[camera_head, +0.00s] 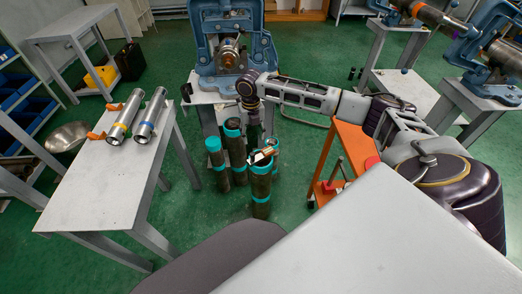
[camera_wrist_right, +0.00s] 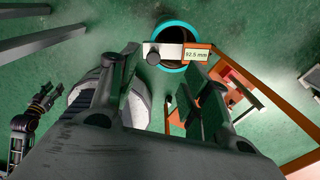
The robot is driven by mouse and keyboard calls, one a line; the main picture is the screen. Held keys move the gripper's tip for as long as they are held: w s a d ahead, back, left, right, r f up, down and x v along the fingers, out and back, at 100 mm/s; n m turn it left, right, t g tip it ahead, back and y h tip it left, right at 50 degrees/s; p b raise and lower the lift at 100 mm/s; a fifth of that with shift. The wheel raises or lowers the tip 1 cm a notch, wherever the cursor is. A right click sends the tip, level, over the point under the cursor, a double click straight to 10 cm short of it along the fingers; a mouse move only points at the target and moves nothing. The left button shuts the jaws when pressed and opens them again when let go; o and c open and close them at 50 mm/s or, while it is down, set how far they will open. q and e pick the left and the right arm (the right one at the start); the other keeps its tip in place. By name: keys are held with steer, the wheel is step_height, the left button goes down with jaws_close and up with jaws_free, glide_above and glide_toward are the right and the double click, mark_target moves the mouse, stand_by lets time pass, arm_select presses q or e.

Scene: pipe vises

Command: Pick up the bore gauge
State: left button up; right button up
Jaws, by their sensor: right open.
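The bore gauge (camera_wrist_right: 188,53) has a pale bar with a dark round knob and an orange-framed display reading 92.5 mm. It lies across the mouth of an upright dark pipe with a teal rim (camera_wrist_right: 167,72). In the head view the gauge (camera_head: 262,156) is small, on top of the pipes below my right gripper (camera_head: 256,142). In the wrist view my right gripper (camera_wrist_right: 158,88) is open and empty, its fingers apart and pointing toward the gauge. What seems to be my left gripper (camera_wrist_right: 42,102) shows small at the left; its jaws are unclear.
Several teal-banded pipes (camera_head: 215,160) stand close together around the gauge. An orange cart (camera_head: 350,145) is just to the right. A grey table (camera_head: 100,185) with two silver cylinders (camera_head: 150,116) is at the left. A blue vise (camera_head: 232,50) stands behind.

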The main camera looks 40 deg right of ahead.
mark_target(252, 153)
step_height(252, 153, down, 5)
steer(key=shift+f+b, duration=0.2)
steer(key=shift+b, duration=0.2)
steer(key=shift+s+a+f, duration=0.1)
steer(key=shift+f, duration=0.1)
steer(key=shift+s+a+f, duration=0.1)
steer(key=shift+f, duration=0.15)
steer(key=shift+s+a+f+b, duration=0.2)
steer(key=shift+f+b, duration=0.05)
steer(key=shift+f, duration=0.35)
steer(key=shift+s+a+f+b, duration=0.15)
steer(key=shift+f+b, duration=0.05)
steer(key=shift+f, duration=0.35)
arm_select(q)
step_height(252, 153, up, 6)
steer(key=w+d, duration=0.2)
steer(key=shift+w+d+r, duration=0.15)
steer(key=shift+d+r, duration=0.05)
arm_select(e)
steer(key=shift+f, duration=1)
arm_select(q)
steer(key=shift+f, duration=0.1)
arm_select(e)
steer(key=shift+c, duration=0.4)
